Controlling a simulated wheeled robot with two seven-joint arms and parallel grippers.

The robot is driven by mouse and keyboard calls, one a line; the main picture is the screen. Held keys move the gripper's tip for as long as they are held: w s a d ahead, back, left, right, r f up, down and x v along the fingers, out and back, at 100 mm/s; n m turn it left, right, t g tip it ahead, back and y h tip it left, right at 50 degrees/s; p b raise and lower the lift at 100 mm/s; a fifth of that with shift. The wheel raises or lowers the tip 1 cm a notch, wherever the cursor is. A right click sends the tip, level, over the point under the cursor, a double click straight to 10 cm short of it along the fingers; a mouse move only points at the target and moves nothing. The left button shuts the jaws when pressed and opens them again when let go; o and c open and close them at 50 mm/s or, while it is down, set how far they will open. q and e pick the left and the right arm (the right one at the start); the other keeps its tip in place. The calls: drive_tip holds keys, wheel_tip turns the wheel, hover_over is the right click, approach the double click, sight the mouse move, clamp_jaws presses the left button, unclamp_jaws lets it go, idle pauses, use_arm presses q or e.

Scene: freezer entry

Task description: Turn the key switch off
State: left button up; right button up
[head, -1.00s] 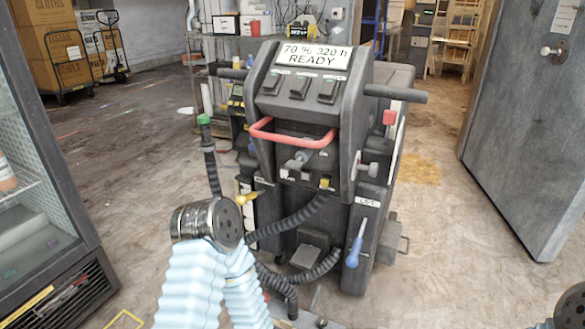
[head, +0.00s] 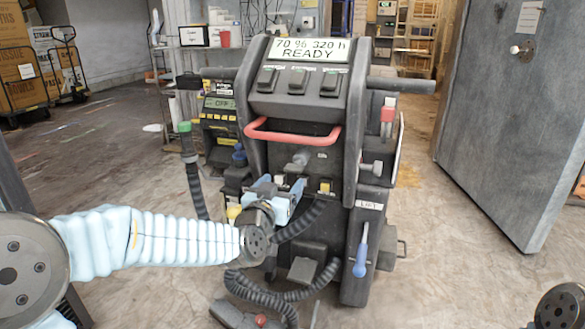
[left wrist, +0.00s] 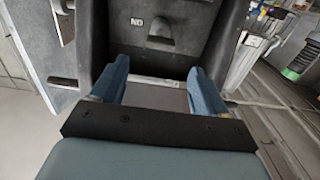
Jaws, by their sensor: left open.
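The machine (head: 300,110) stands upright in the middle of the head view, its display reading "70 % 320 h READY". A grey knob (head: 298,161), apparently the key switch, sticks out of the front panel below the red handle bar (head: 292,134). My left gripper (head: 280,187) is just below and left of this knob, with its pale blue fingers apart and empty. In the left wrist view the open fingers (left wrist: 158,72) point at a dark grey panel. My right gripper is out of view.
Black hoses (head: 196,190) hang at the machine's left and front. A blue-handled lever (head: 361,250) is at its lower right. A grey door (head: 510,120) stands at the right. Open floor (head: 425,250) lies between the machine and the door.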

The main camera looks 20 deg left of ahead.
sight(292, 166)
use_arm(q)
drive_tip(key=w, duration=0.5)
drive_tip(key=w+p, duration=0.1)
drive_tip(key=w, duration=0.4)
drive_tip(key=shift+w+d+f, duration=0.1)
drive_tip(key=shift+d, duration=0.1)
drive_tip(key=c, duration=1.1)
drive_tip(key=shift+o, duration=0.3)
drive_tip(key=shift+f+n+b, duration=0.1)
drive_tip(key=shift+n+b, duration=0.2)
drive_tip(key=shift+b, duration=0.2)
drive_tip(key=n+b, duration=0.3)
drive_tip(key=b, duration=0.1)
drive_tip(key=n+b, duration=0.3)
drive_tip(key=shift+a+f+n+b, duration=0.15)
drive_tip(key=shift+n+b, duration=0.15)
drive_tip(key=shift+b, duration=0.1)
drive_tip(key=n+b, duration=0.4)
drive_tip(key=n, duration=0.1)
drive_tip(key=n+b, duration=0.2)
drive_tip(key=n, duration=0.3)
drive_tip(key=shift+a+b, duration=0.1)
drive_tip(key=shift+b, duration=0.2)
drive_tip(key=shift+n, duration=0.5)
